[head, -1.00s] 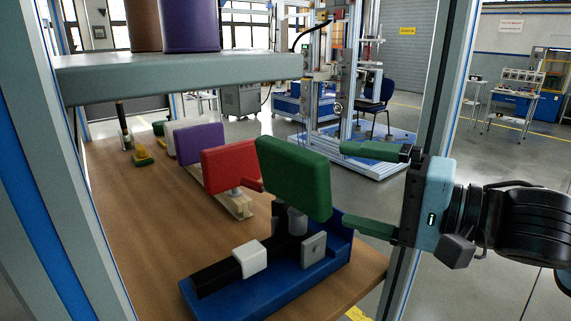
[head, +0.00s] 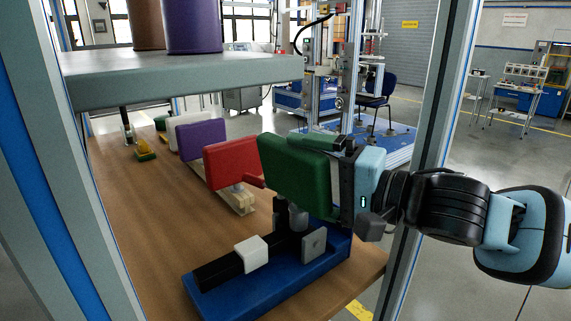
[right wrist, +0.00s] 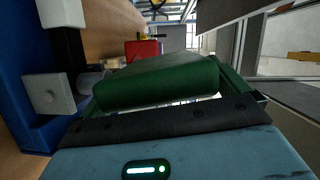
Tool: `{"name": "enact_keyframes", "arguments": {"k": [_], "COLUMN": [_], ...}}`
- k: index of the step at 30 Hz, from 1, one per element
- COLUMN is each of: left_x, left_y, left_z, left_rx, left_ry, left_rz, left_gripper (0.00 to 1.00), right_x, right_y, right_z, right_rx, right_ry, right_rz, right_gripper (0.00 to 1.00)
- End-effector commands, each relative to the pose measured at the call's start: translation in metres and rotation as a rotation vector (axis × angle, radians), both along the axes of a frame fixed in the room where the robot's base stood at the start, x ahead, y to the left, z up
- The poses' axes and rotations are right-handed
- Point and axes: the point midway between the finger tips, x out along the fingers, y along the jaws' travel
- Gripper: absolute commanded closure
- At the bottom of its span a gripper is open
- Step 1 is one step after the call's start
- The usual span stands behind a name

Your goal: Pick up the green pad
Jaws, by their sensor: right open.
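The green pad (head: 288,172) stands upright on a post of the blue base fixture (head: 285,279) near the table's front right corner. My right gripper (head: 318,168) has come in from the right and is open, its green fingers reaching along either side of the pad. In the head view the far finger shows above the pad's top edge, and the near finger is mostly hidden. In the right wrist view the pad (right wrist: 160,84) lies between the two spread fingers, close in front of the dark palm. Contact cannot be told. My left gripper is not in view.
Red (head: 230,163), purple (head: 202,140) and white pads stand in a row behind the green one on the wooden table (head: 135,235). A grey shelf (head: 180,76) bearing cylinders hangs over the table's left. A metal frame post (head: 430,140) rises beside my right arm.

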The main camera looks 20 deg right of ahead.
Motion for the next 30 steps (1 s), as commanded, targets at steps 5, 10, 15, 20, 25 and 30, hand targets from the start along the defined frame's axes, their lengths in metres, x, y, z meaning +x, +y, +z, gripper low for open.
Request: {"name": "enact_keyframes", "arguments": {"k": [5,10,15,20,25,30], "left_x": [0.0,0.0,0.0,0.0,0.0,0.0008], "left_y": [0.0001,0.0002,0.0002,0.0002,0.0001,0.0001], "left_z": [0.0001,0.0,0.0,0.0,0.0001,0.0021], "left_rx": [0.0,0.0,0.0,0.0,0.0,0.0], "left_ry": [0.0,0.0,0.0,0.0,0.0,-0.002], "left_rz": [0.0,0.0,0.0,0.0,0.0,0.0], "left_gripper": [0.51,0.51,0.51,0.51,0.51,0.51], "right_x": [0.0042,0.004,0.0039,0.0036,0.0036,0.0035], "right_y": [0.0037,0.0034,0.0034,0.0033,0.0033,0.0037], "right_z": [-0.0001,-0.0001,0.0003,0.002,0.002,0.0081], "right_rx": [-0.001,-0.001,0.0,0.001,0.001,0.001], "right_ry": [-0.001,-0.001,-0.001,-0.006,-0.006,-0.006], "right_rz": [0.0,0.0,0.0,0.001,0.001,0.001], "right_gripper": [0.0,0.04,0.26,0.45,0.45,0.45]}}
